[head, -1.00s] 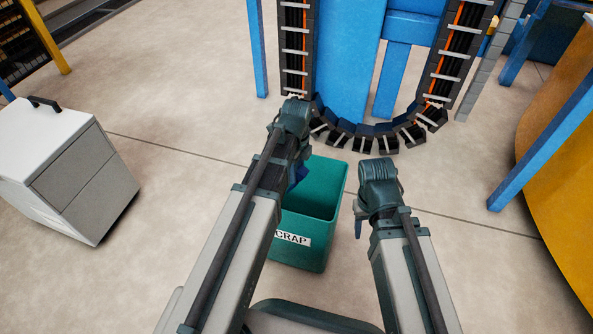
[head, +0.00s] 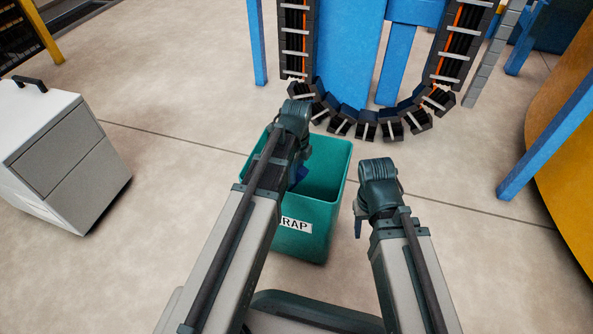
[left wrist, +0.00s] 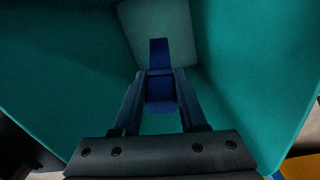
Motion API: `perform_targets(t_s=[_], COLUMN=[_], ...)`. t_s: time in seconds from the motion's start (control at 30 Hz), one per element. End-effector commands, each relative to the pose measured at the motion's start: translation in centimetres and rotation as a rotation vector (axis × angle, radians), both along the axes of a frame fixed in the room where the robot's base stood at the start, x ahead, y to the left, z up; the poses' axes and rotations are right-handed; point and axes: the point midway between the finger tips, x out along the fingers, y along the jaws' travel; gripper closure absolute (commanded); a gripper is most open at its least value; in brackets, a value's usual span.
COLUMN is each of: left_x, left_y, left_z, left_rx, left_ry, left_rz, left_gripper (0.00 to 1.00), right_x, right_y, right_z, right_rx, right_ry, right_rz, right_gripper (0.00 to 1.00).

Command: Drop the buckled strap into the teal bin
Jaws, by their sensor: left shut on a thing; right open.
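The teal bin (head: 318,222) stands on the floor in front of me, with a white label reading "RAP" in view and the rest covered by my left arm. My left gripper (head: 298,178) is over the bin's opening and points down into it. In the left wrist view its fingers (left wrist: 160,95) are shut on the dark blue buckled strap (left wrist: 159,55), with the bin's teal walls around and a paler bottom beyond. The strap's buckle cannot be made out clearly. My right gripper (head: 358,222) is open and empty, to the right of the bin.
A grey cabinet (head: 70,155) stands at the left. A blue machine frame (head: 345,50) with a hanging black cable chain (head: 366,125) is behind the bin. A blue post (head: 548,145) and a large yellow coil (head: 570,190) are at the right. Floor between is clear.

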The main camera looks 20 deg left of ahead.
Motion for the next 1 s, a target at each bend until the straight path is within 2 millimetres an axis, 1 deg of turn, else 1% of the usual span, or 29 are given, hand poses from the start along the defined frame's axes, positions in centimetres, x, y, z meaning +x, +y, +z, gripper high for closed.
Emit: perform_targets(t_s=[0.03,0.5,0.67,0.97,1.0], left_x=[0.0,0.0,0.0,0.0,0.0], left_y=[0.0,0.0,0.0,0.0,0.0], left_z=[-1.0,-5.3,-5.9,-5.8,-5.8], left_rx=[0.0,0.0,0.0,0.0,0.0], left_ry=[0.0,0.0,0.0,0.0,0.0], left_rz=[0.0,0.0,0.0,0.0,0.0], left_gripper=[1.0,1.0,1.0,1.0,0.53], right_x=[0.0,0.1,0.1,0.1,0.1], right_y=[0.0,0.0,0.0,0.0,0.0], right_z=[-1.0,-5.3,-5.9,-5.9,-5.9], right_rx=[0.0,0.001,0.001,0.001,0.001], right_ry=[-0.001,-0.003,-0.003,-0.003,-0.003], right_rz=[0.0,0.0,0.0,0.0,0.0], right_gripper=[0.5,0.5,0.5,0.5,0.5])
